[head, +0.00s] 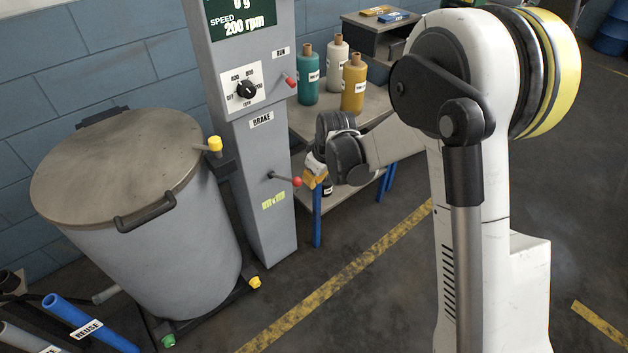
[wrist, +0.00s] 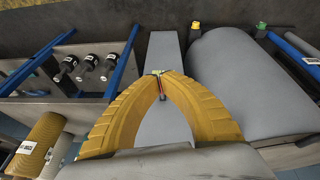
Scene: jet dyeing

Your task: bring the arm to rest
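My arm (head: 470,90) reaches from the right of the head view, bent down towards the grey control column (head: 258,180). My gripper (head: 315,180) hangs in front of the shelf stand, to the right of the column's lower red-knobbed lever (head: 296,182). In the wrist view the yellow fingers of my gripper (wrist: 159,74) curve together and their tips meet. No held object is visible. The grey column (wrist: 165,130) lies behind the fingers; a small red spot and a yellow-green mark show near the tips. I cannot tell whether the tips touch the lever.
A lidded grey drum (head: 150,250) stands left of the column. Teal, white and yellow cones (head: 353,85) stand on the table behind my gripper. Black labelled items (wrist: 88,65) sit on its lower shelf. The floor by the yellow line (head: 340,275) is clear.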

